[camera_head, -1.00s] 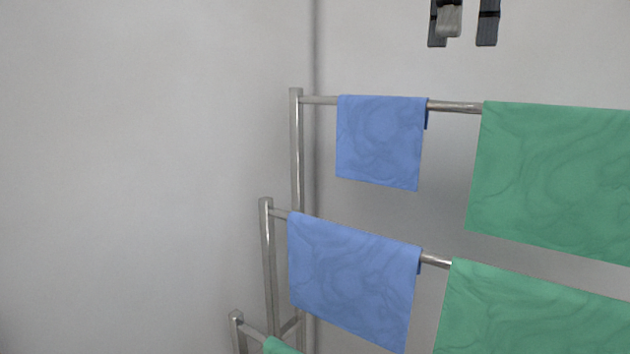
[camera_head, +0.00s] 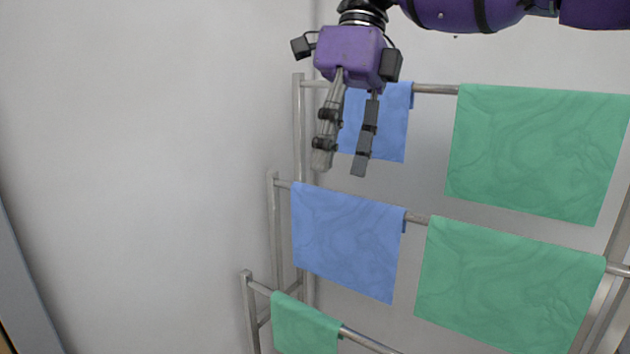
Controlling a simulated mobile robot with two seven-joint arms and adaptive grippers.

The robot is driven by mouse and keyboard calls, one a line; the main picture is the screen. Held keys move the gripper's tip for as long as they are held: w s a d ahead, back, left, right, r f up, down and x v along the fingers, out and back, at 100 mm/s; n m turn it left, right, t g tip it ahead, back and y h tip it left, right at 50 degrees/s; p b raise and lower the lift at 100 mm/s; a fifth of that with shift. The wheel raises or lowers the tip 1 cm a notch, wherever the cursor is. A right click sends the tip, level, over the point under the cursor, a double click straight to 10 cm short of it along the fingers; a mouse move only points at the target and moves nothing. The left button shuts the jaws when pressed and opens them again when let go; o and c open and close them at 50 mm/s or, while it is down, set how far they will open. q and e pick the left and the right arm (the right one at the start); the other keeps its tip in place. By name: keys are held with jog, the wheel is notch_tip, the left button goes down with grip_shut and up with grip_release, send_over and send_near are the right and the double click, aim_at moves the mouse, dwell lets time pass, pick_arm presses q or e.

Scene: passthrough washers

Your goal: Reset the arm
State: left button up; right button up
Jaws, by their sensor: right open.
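My right gripper (camera_head: 341,168) hangs from the purple right arm that comes in at the top right. Its fingers point down, are open, and have nothing between them. In the picture it overlaps the small blue towel (camera_head: 393,125) on the top rail and hides part of it. I cannot tell how far in front of the towel it is. My left gripper is not in view.
A stepped metal rack (camera_head: 298,130) stands by the wall corner. A second blue towel (camera_head: 345,240) and a green towel (camera_head: 500,285) hang on the middle rail. Another green towel (camera_head: 540,150) hangs on the top rail, and one (camera_head: 303,325) on the lowest. The left wall area is bare.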

jog(key=s+a+f+m+g+y, duration=0.2)
jog(key=s+a+f+m+y, duration=0.2)
jog(key=a+f+y, duration=0.65)
jog(key=s+a+f+m+g+y, duration=0.2)
jog(key=s+a+f+m+y, duration=0.25)
jog(key=a+f, duration=1)
jog(key=w+d+f+m+t, duration=0.45)
jog(key=f+m+t, duration=0.25)
jog(key=m+t, duration=0.35)
jog(key=w+d+f+m+t, duration=0.3)
jog(key=d+f+m+t, duration=0.3)
jog(key=m+t, duration=0.45)
jog(key=s+d+f+m+h, duration=0.3)
jog(key=d+f+m+h, duration=0.6)
jog(key=d+f+m, duration=0.4)
jog(key=s+d+f+m+g+h, duration=0.5)
jog(key=s+d+f+h, duration=0.3)
jog(key=s+d+f, duration=0.9)
jog(key=s+f, duration=0.2)
jog(key=s, duration=0.2)
jog(key=shift+s+d+m, duration=0.35)
jog(key=shift+d, duration=0.05)
